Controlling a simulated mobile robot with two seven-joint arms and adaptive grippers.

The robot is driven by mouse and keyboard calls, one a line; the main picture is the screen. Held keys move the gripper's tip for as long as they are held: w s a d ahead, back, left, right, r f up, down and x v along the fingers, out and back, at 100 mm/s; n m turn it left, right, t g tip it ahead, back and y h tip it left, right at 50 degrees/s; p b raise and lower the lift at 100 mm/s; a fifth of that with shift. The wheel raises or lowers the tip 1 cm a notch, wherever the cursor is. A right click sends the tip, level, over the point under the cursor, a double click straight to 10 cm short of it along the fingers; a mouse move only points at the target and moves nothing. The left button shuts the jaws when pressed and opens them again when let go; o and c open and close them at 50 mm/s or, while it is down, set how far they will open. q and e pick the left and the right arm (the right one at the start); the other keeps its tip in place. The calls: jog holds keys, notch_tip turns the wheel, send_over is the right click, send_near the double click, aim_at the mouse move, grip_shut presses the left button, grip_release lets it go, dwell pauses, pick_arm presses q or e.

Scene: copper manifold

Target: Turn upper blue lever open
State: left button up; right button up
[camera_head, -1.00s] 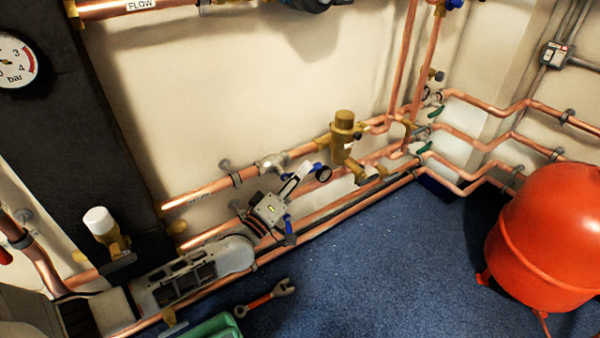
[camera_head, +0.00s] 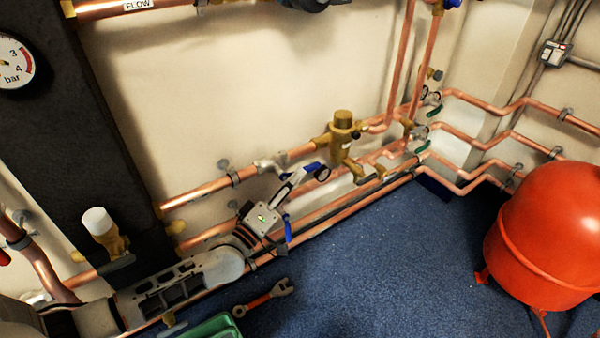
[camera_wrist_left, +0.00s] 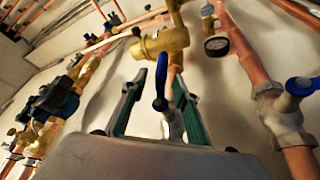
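The upper blue lever (camera_head: 313,168) sits by a silver valve fitting on the upper horizontal copper pipe. In the left wrist view the upper blue lever (camera_wrist_left: 161,76) stands between my fingers in the picture, with clear gaps on both sides. My left gripper (camera_head: 297,180) is open, with its fingertips close to this lever in the head view. In the left wrist view my left gripper (camera_wrist_left: 158,100) shows two green-grey fingers set apart. A lower blue lever (camera_head: 288,229) hangs beside the gripper body; it also shows at right in the wrist view (camera_wrist_left: 303,86). My right gripper is out of view.
A brass valve (camera_head: 343,125) and a small round gauge (camera_head: 322,174) stand just beyond the fingertips. Copper pipes run along the wall. A wrench (camera_head: 265,297) lies on the blue floor (camera_head: 370,270). A red tank (camera_head: 550,235) is at right.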

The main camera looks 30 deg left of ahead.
pick_arm(q)
jog(key=v, duration=0.8)
jog(key=shift+s, duration=0.35)
